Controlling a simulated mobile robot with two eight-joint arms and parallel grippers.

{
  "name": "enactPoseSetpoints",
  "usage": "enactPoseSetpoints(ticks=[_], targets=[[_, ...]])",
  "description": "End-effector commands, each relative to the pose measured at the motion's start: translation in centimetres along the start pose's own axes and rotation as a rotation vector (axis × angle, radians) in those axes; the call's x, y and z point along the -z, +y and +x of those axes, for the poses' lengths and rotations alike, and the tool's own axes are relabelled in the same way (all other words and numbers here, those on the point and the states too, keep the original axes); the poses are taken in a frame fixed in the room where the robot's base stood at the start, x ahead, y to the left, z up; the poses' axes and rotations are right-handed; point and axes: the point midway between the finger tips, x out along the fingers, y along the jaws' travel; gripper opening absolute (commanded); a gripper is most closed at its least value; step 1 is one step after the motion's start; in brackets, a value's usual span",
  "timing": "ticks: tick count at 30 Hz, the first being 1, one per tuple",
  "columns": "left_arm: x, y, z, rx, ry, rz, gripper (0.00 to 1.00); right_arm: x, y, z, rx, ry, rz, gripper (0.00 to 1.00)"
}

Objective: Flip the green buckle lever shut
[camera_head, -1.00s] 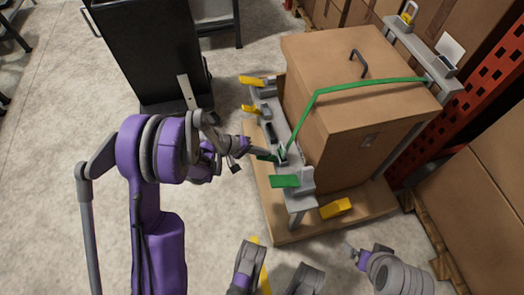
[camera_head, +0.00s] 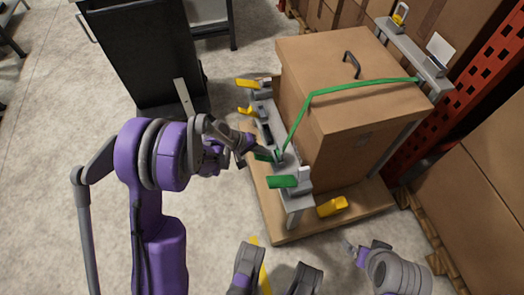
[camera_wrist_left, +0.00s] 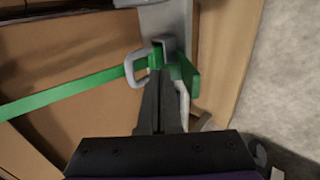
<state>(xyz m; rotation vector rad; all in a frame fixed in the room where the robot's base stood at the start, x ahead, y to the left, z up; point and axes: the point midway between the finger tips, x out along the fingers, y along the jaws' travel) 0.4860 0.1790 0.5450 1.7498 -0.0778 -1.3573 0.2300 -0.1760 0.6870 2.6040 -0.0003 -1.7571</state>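A green strap (camera_head: 300,118) runs over the carton down to a grey buckle on the near rail; it enters a grey loop (camera_wrist_left: 137,69) in the left wrist view. A green paddle-like lever (camera_head: 282,182) sticks out leftward beside a grey block on the rail, and a green plate (camera_wrist_left: 189,77) stands right of the loop in the left wrist view. My left gripper (camera_head: 270,154) is at the strap's lower end, its fingers (camera_wrist_left: 159,85) together and partly covering the buckle. I cannot tell contact. My right gripper (camera_head: 350,246) is low right, away from the buckle; its fingers are unclear.
The large carton (camera_head: 345,95) stands on a wooden base (camera_head: 330,222). Yellow levers (camera_head: 246,83) stick out farther along the rail, and a yellow block (camera_head: 332,206) lies near the carton's front corner. A black cart (camera_head: 140,60) stands behind my left arm.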

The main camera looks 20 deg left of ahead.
Motion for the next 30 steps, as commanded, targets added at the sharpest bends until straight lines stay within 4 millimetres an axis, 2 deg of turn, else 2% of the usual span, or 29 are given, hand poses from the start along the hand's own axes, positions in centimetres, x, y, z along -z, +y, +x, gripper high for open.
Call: enactPoseSetpoints(ticks=[15,30], targets=[[-0.1,2.5,1.3,0.289,-0.002,0.003,0.0,0.4,0.0,-1.5,0.0,0.005,0.0,1.0],[0.0,2.9,1.7,0.369,0.0,0.0,0.0,0.4,0.0,-1.6,0.0,0.005,0.0,1.0]])
